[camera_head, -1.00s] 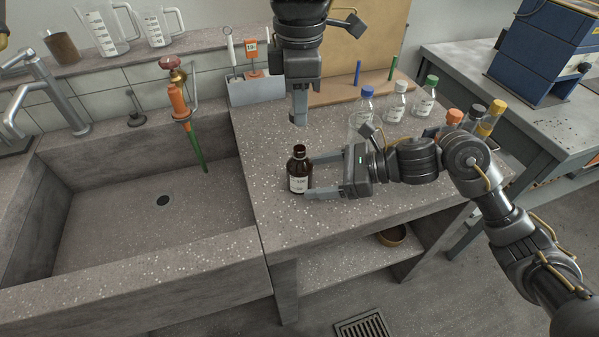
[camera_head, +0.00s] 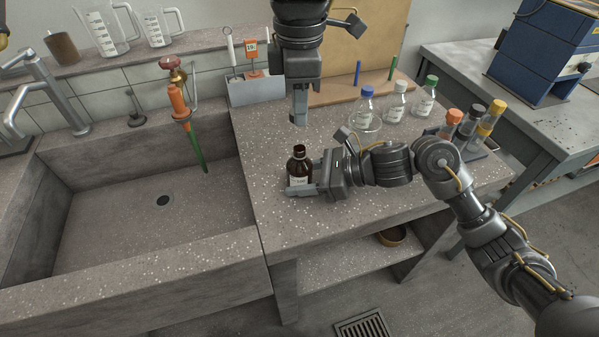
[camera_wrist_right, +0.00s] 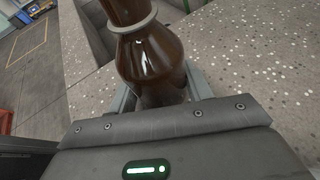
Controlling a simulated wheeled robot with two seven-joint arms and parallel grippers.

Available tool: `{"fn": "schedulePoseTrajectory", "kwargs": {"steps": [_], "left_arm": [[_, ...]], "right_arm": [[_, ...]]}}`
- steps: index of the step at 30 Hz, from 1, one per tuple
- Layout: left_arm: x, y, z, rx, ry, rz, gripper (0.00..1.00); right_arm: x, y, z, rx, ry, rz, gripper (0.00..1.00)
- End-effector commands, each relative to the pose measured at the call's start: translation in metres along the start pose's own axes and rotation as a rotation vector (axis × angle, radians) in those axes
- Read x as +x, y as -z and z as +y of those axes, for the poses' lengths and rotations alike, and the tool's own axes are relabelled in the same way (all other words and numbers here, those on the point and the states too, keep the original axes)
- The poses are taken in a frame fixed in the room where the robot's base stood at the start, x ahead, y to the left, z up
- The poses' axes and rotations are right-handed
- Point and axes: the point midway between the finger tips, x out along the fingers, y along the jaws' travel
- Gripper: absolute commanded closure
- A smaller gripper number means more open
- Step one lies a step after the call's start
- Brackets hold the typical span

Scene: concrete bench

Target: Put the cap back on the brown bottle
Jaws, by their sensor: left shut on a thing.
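The brown bottle (camera_head: 299,168) stands upright and uncapped near the bench's sink-side edge, with a white label. It fills the top middle of the right wrist view (camera_wrist_right: 150,55). My right gripper (camera_head: 300,187) has come in from the right at low height; its fingers lie on either side of the bottle's body, apparently not closed on it. My left gripper (camera_head: 298,120) points down above and behind the bottle, apart from it. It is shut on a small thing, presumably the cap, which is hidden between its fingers.
Several capped bottles stand at the back right, among them a blue-capped one (camera_head: 366,105) and a green-capped one (camera_head: 425,98). A rack (camera_head: 475,145) holds orange-, black- and yellow-capped bottles. The sink (camera_head: 150,215) lies left of the bottle. The bench front is clear.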

Motion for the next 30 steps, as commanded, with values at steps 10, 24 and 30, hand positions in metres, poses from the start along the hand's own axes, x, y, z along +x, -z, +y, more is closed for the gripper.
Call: {"fn": "schedulePoseTrajectory", "kwargs": {"steps": [10, 24, 30], "left_arm": [[0.001, 0.000, 0.000, 0.000, 0.001, 0.000, 0.95], [0.050, -0.002, 0.000, 0.000, 0.000, 0.001, 0.95], [0.050, -0.002, 0.000, 0.000, 0.000, 0.000, 0.95]], "right_arm": [[0.000, 0.000, 0.000, 0.000, 0.000, 0.000, 0.91], [0.000, 0.000, 0.000, 0.000, 0.000, 0.000, 0.91], [0.000, 0.000, 0.000, 0.000, 0.000, 0.000, 0.91]]}}
